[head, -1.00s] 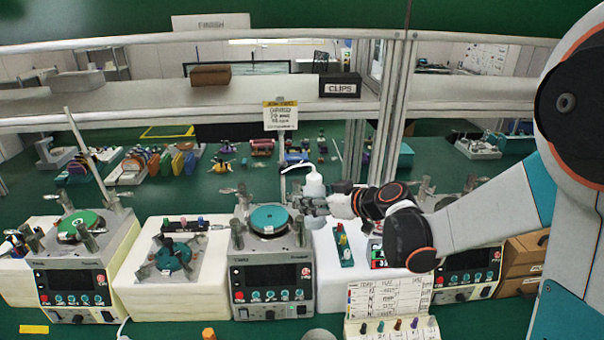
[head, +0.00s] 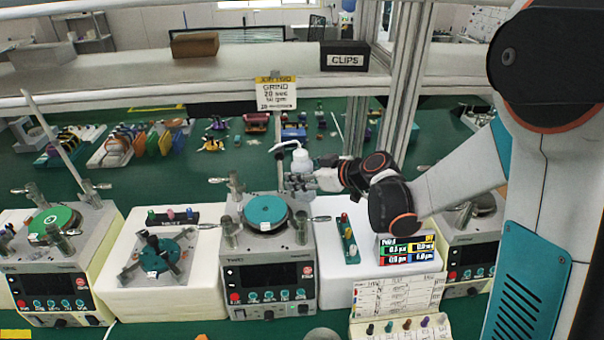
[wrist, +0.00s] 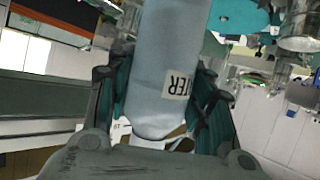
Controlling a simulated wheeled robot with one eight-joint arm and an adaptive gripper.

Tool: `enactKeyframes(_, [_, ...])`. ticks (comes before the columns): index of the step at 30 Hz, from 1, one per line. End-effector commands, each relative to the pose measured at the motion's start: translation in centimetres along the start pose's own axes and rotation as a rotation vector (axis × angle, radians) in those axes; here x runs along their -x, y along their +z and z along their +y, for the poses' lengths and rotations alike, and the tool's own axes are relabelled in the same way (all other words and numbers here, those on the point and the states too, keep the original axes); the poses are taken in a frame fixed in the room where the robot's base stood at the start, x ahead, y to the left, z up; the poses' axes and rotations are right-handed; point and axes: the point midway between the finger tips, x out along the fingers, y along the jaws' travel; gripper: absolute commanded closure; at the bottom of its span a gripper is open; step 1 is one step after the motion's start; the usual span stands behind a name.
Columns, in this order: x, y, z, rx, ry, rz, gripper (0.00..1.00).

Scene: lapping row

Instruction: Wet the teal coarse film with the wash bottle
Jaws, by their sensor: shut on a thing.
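The white wash bottle (head: 301,163) is upright in my gripper (head: 298,182), just behind and to the right of the middle lapping machine's plate. Its bent spout points left, above the back of the plate. In the wrist view the bottle (wrist: 168,60) with a label ending in "TER" sits between both fingers, and my gripper (wrist: 165,95) is shut on it. The teal film (head: 265,210) lies on the round plate of the middle machine (head: 268,280), with a small white tag at its front. I cannot see any water on it.
A left machine carries a green disc (head: 55,222). A teal fixture (head: 160,255) sits on a white block to the left. Upright posts stand around the middle plate. A small rack of coloured pegs (head: 348,240) and a display (head: 407,248) are at right.

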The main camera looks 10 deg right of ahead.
Motion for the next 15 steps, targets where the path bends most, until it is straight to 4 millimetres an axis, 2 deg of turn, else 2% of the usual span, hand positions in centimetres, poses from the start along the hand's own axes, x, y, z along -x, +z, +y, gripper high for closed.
enactKeyframes(5, [-0.3, 1.1, 0.1, 0.043, 0.018, -0.046, 0.85])
enactKeyframes(15, [-1.3, 5.4, 0.8, 0.216, 0.087, -0.233, 0.85])
